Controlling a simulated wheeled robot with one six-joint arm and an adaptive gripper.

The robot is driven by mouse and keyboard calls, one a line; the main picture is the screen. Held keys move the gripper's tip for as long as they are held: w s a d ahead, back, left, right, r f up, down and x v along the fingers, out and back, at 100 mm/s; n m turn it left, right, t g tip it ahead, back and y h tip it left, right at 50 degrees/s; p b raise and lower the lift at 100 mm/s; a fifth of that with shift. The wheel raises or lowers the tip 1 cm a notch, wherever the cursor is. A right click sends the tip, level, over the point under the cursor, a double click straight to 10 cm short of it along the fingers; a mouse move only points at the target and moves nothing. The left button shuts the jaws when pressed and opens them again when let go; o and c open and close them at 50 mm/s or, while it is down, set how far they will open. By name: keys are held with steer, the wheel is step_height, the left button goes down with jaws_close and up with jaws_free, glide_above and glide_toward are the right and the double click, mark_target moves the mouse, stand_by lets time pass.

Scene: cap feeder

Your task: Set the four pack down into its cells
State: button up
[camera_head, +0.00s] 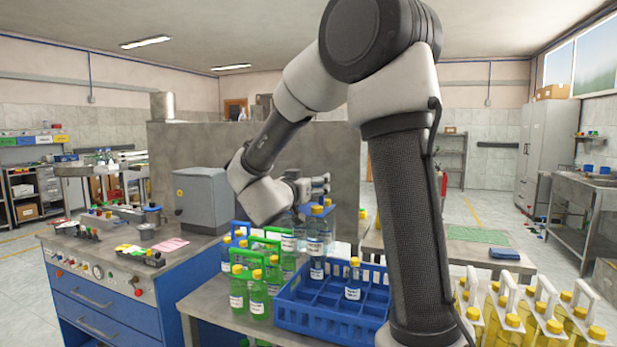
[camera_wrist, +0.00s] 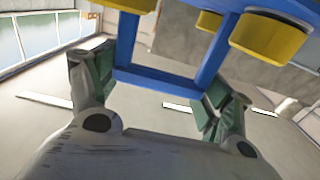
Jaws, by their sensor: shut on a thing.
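My gripper (camera_head: 319,185) is shut on the blue handle (camera_wrist: 160,82) of the four pack, seen close in the wrist view between its green-padded fingers (camera_wrist: 155,88). The pack's bottoms are not clearly seen.
Green bottle packs (camera_head: 258,290) with green handles stand close to the crate's left side. Yellow bottle packs (camera_head: 535,320) with white handles stand at right. A grey box (camera_head: 203,200) is on the blue cabinet. My arm hides the crate's right end.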

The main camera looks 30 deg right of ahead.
steer(key=shift+f, duration=10.35)
steer(key=o, duration=2.1)
steer(key=shift+c, duration=0.2)
steer(key=shift+f, duration=0.15)
steer(key=shift+s+a, duration=0.1)
steer(key=shift+a, duration=0.05)
steer(key=v, duration=1.1)
steer(key=shift+s+a, duration=0.25)
